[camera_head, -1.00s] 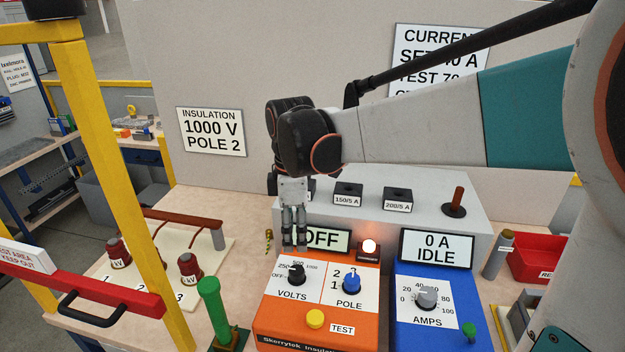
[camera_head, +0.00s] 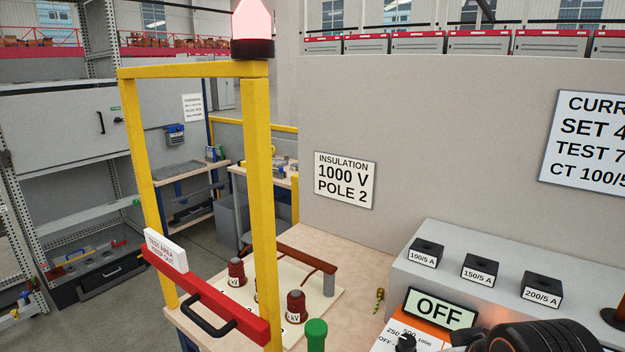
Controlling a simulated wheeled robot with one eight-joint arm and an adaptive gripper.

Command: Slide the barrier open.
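The barrier is a red bar (camera_head: 235,314) with a black handle (camera_head: 205,318) on its front face and a white sign (camera_head: 166,250) reading "test area keep out". It crosses the yellow frame (camera_head: 262,200) at the lower left, in front of the bench. My gripper is out of view; only a dark rounded part of my arm shows at the bottom right, over the orange tester.
Dark red insulators (camera_head: 236,272) and a green post (camera_head: 316,334) stand behind and beside the bar. A grey box with black blocks (camera_head: 426,252) is at the right. A lit red beacon (camera_head: 252,30) tops the frame. Open floor lies left.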

